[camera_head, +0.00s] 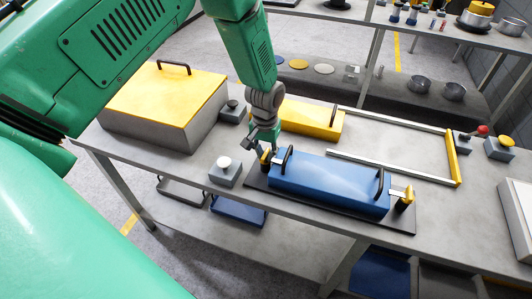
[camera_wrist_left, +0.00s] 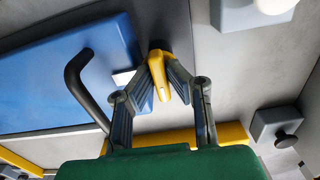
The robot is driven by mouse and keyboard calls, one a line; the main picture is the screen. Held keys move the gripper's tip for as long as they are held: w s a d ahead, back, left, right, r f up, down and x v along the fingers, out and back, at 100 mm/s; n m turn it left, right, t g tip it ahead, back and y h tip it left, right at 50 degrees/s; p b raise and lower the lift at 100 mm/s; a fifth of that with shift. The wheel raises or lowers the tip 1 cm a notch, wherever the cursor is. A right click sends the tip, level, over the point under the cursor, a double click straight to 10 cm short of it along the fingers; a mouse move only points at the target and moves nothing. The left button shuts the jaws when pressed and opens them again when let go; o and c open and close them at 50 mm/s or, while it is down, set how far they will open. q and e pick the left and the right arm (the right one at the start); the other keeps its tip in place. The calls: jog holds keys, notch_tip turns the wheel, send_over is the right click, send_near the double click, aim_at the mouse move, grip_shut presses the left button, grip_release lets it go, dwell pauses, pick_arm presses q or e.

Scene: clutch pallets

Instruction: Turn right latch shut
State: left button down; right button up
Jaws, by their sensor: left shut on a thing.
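A blue box (camera_head: 325,182) with two black handles lies on a dark base plate (camera_head: 375,220) on the table. A yellow latch on a dark post stands at each end. My left gripper (camera_head: 268,150) points down at the left-hand latch (camera_head: 265,158). In the left wrist view the gripper (camera_wrist_left: 160,68) has its two fingers shut on this yellow latch (camera_wrist_left: 160,84), beside a pale tab on the blue box (camera_wrist_left: 70,75). The right-hand latch (camera_head: 408,193) stands apart from the gripper, by a pale tab. My right gripper is not in view.
A grey box with a yellow lid (camera_head: 165,92) stands at the left. A white-knobbed block (camera_head: 225,172) sits near the gripper. A yellow block (camera_head: 312,118) and a rail frame with a yellow bar (camera_head: 452,158) lie behind the blue box. A red-knobbed lever (camera_head: 482,130) stands at right.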

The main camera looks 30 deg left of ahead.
aim_at(266, 152)
pick_arm(q)
jog(key=shift+w+a+r, duration=0.1)
jog(key=shift+w+r, duration=0.05)
jog(key=shift+w, duration=0.2)
jog(key=c, duration=1.6)
grip_release()
jog(key=shift+f, duration=0.2)
jog(key=shift+s+r, duration=0.1)
jog(key=shift+r, duration=0.4)
notch_tip(266, 152, up, 11)
jog(key=shift+f, duration=0.1)
